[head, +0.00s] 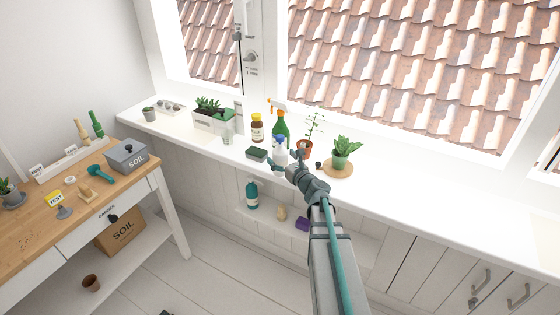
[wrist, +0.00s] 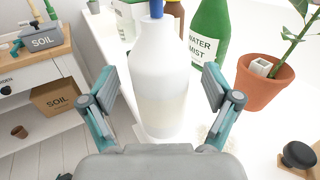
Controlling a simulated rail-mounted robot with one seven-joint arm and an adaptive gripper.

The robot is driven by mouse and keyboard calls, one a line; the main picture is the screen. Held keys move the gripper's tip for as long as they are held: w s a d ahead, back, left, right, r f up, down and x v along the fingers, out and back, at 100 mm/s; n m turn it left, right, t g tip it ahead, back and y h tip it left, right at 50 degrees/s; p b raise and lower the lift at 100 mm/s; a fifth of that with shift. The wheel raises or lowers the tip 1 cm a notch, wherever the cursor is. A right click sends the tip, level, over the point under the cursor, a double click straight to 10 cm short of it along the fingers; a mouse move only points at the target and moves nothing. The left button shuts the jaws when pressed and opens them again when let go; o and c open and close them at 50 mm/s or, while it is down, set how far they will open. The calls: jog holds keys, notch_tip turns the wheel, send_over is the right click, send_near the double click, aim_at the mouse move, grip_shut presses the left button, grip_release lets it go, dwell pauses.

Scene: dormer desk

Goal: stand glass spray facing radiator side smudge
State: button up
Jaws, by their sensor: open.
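The glass spray appears to be the white bottle with a blue top (head: 279,146), upright on the white window sill. In the wrist view the white bottle (wrist: 158,75) stands between my fingers, with its top cut off by the frame. My gripper (head: 284,166) is open, and in the wrist view my gripper (wrist: 160,78) has one finger on each side of the bottle, with gaps visible. Faint pale marks (wrist: 213,133) show on the sill right of the bottle; I cannot tell whether they are the smudge. I cannot make out which way the nozzle faces.
A green WATER MIST bottle (wrist: 208,35) stands close behind, right of the white bottle. A terracotta pot (wrist: 263,82) and black knob (wrist: 298,154) are to the right. Sill farther right is clear.

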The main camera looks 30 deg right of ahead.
jog(key=shift+w, duration=0.65)
jog(key=c, duration=1.6)
grip_shut()
jog(key=shift+r, duration=0.2)
